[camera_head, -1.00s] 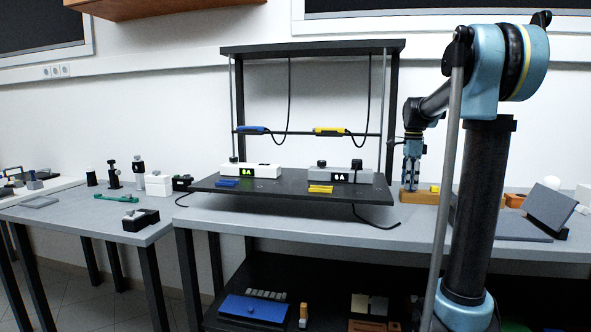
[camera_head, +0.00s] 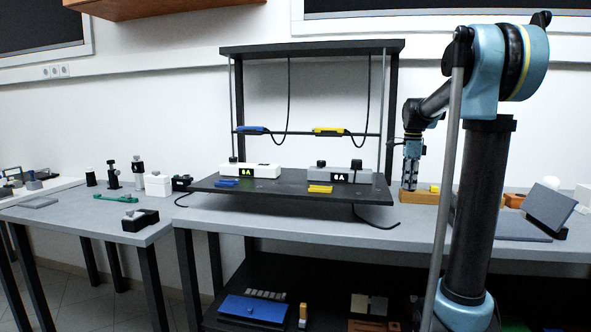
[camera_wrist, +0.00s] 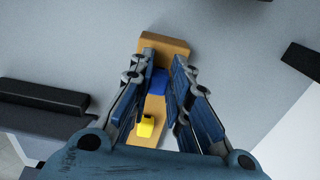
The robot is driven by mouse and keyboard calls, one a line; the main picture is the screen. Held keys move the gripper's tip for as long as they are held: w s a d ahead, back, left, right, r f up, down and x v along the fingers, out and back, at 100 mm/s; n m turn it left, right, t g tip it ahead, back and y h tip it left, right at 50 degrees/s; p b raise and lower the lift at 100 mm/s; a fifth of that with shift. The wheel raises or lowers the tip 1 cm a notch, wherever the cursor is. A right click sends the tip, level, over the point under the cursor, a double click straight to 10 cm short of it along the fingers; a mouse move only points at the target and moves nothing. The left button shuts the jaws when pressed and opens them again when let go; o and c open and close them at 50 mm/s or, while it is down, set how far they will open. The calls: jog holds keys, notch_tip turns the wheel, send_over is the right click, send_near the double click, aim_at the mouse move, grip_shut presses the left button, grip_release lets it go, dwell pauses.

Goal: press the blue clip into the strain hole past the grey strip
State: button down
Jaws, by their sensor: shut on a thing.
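My gripper (camera_head: 409,187) points down at the wooden block (camera_head: 424,198) at the right of the main bench. In the wrist view its fingers (camera_wrist: 165,66) are closed around the blue clip (camera_wrist: 158,83), just over the same block (camera_wrist: 172,46). I cannot tell whether the clip still touches the block. A yellow clip (camera_wrist: 146,125) sits on the block beside the held one, and also shows in the head view (camera_head: 434,189). I cannot make out the strain hole or the grey strip with certainty.
A dark raised board (camera_head: 290,188) carries a white box (camera_head: 250,171) and a grey box (camera_head: 345,176), both with lit displays. Blue and yellow connectors (camera_head: 328,131) hang on the rail above. A tilted dark panel (camera_head: 550,207) stands right of my arm. The bench front is clear.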

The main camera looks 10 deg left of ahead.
jog(key=shift+w+r, duration=0.1)
jog(key=shift+r, duration=2.95)
